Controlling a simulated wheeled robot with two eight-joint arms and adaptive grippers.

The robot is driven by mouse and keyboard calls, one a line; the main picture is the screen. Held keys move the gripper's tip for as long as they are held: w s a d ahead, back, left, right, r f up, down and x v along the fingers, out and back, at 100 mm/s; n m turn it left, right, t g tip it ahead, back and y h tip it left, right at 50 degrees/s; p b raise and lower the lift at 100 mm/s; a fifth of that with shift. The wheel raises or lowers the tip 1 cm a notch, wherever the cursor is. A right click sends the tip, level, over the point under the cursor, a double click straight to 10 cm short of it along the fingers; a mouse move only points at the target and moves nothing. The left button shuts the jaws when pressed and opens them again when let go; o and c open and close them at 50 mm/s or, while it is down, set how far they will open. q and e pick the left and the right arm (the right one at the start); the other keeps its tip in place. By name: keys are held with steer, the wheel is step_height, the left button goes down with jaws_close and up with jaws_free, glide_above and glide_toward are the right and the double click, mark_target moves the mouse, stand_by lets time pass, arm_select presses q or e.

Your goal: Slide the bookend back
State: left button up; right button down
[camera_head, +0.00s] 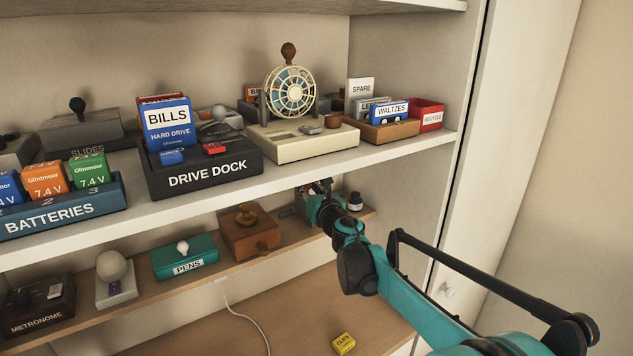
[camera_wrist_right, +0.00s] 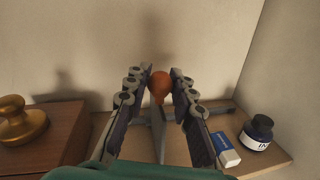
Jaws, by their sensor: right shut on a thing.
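The bookend shows in the right wrist view as a thin grey upright plate (camera_wrist_right: 158,130) topped by an orange-brown ball knob (camera_wrist_right: 160,86). It stands on the lower wooden shelf (camera_wrist_right: 283,158), and a grey bar (camera_wrist_right: 218,111) lies on the shelf behind it. My right gripper (camera_wrist_right: 160,92) is shut on the bookend, with one finger on each side of the knob. In the head view my right gripper (camera_head: 316,190) reaches under the white upper shelf and mostly hides the bookend. My left gripper is in neither view.
An ink bottle (camera_wrist_right: 258,132) and a blue-white eraser (camera_wrist_right: 225,149) stand right of the gripper. A wooden box with a brass knob (camera_head: 247,232) is to the left, beside the teal pens box (camera_head: 184,257). The white upper shelf (camera_head: 310,168) is close above my right arm.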

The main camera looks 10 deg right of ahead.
steer(key=a, duration=0.1)
steer(key=s+a, duration=0.1)
steer(key=a, duration=0.1)
steer(key=shift+s+a, duration=0.15)
steer(key=c, duration=1.3)
jaws_free()
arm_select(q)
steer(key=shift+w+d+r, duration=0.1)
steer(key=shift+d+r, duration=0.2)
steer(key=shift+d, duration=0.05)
arm_select(e)
steer(key=shift+o, duration=0.2)
steer(key=s+d, duration=0.2)
steer(key=s, duration=1)
steer(key=shift+d, duration=0.15)
steer(key=shift+w, duration=0.1)
